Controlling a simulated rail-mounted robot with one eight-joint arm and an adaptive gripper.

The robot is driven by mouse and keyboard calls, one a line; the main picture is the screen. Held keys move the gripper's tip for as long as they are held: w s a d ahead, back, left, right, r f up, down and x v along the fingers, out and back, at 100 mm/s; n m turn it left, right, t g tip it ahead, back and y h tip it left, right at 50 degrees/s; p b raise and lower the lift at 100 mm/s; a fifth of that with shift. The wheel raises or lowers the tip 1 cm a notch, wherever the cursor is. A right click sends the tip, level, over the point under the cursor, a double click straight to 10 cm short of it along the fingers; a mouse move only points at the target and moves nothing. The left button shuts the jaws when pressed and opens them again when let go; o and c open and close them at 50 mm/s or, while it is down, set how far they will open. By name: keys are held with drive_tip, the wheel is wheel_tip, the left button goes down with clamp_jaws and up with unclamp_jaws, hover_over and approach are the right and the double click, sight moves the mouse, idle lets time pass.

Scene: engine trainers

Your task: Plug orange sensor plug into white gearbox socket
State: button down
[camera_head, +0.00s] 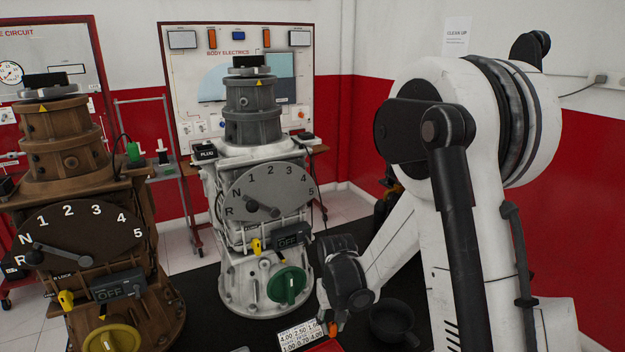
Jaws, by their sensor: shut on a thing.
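The white gearbox (262,215) stands upright in the middle of the camera_head view, with a grey stepped top, a gear dial (270,190) and a green knob (287,284). Its socket cannot be made out clearly; a black block labelled in white (206,152) sits at its upper left. My gripper (334,318) points down at the lower centre right, to the right of and in front of the gearbox base. It is shut on a small orange piece, the orange sensor plug (332,329), mostly hidden by the fingers. The plug is apart from the gearbox.
A brown gearbox (75,220) stands at the left, with a green plug and cable (134,152) at its upper right. A dark round cup (392,322) is right of my gripper. A number card (300,335) lies in front. Dark table (215,322) shows between the gearboxes.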

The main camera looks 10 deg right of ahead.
drive_tip(key=shift+d, duration=0.15)
drive_tip(key=w+d+r+p, duration=0.1)
drive_tip(key=w+d+r, duration=0.3)
drive_tip(key=w+r, duration=0.35)
drive_tip(key=w+d+r+n+p, duration=0.1)
drive_tip(key=w+d+r, duration=0.3)
drive_tip(key=w+r, duration=0.3)
drive_tip(key=w+d+r+p, duration=0.1)
drive_tip(key=w+d+r, duration=0.3)
drive_tip(key=w+r, duration=0.3)
drive_tip(key=w+a+r+p, duration=0.1)
drive_tip(key=w+r+p, duration=0.2)
drive_tip(key=r, duration=0.4)
drive_tip(key=w+r+p, duration=0.3)
drive_tip(key=w+r, duration=0.1)
drive_tip(key=r, duration=0.4)
drive_tip(key=w+a+r+p, duration=0.1)
drive_tip(key=a+r+p, duration=0.8)
drive_tip(key=r, duration=0.8)
drive_tip(key=shift+w+a+n+p, duration=0.15)
drive_tip(key=shift+a+n+p, duration=0.2)
drive_tip(key=shift+a, duration=0.75)
